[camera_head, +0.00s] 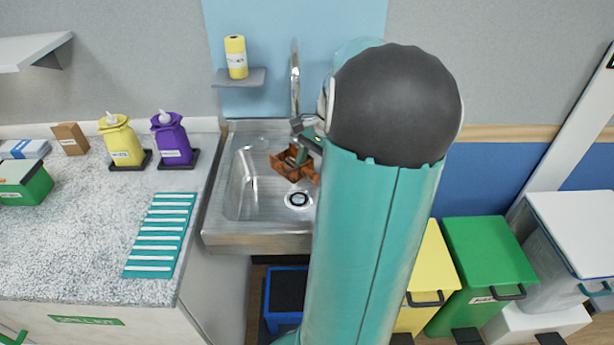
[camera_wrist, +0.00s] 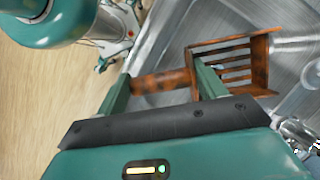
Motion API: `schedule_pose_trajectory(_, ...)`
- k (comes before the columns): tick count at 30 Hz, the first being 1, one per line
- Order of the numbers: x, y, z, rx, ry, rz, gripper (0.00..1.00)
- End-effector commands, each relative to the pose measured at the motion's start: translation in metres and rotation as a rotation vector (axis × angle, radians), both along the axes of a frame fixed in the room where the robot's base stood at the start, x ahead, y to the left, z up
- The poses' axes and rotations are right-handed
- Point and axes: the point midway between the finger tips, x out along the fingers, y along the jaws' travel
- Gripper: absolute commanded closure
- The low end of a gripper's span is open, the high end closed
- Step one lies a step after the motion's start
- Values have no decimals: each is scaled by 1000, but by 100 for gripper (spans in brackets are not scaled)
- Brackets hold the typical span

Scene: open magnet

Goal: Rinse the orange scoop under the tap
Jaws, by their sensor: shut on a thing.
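The orange scoop (camera_head: 291,167) is in the steel sink basin (camera_head: 241,190). It has a slotted head (camera_wrist: 236,62) and dark brown patches on its surface. My gripper (camera_head: 301,154) is over the sink, and in the wrist view its two green fingers (camera_wrist: 160,88) are shut on the scoop's handle. The scoop is held above the basin floor, left of my arm. The tap (camera_head: 295,78) rises at the back of the sink; my arm hides part of the basin. I cannot tell whether water is running.
A drain (camera_head: 299,199) shows in the basin floor. Left of the sink, the counter holds a striped teal mat (camera_head: 160,236), a purple bottle (camera_head: 171,140) and a yellow bottle (camera_head: 121,142). A small shelf (camera_head: 239,78) sits beside the tap. Bins (camera_head: 486,255) stand at the right.

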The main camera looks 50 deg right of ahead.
Motion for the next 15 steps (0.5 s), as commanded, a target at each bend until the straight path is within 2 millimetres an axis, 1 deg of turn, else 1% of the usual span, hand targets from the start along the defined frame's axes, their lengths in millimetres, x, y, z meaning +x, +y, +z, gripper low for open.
schedule_pose_trajectory(9, 2, -28, -6, 1, -1, 1, 53)
schedule_pose_trajectory(15, 2, -44, -9, 1, 0, 1, 53)
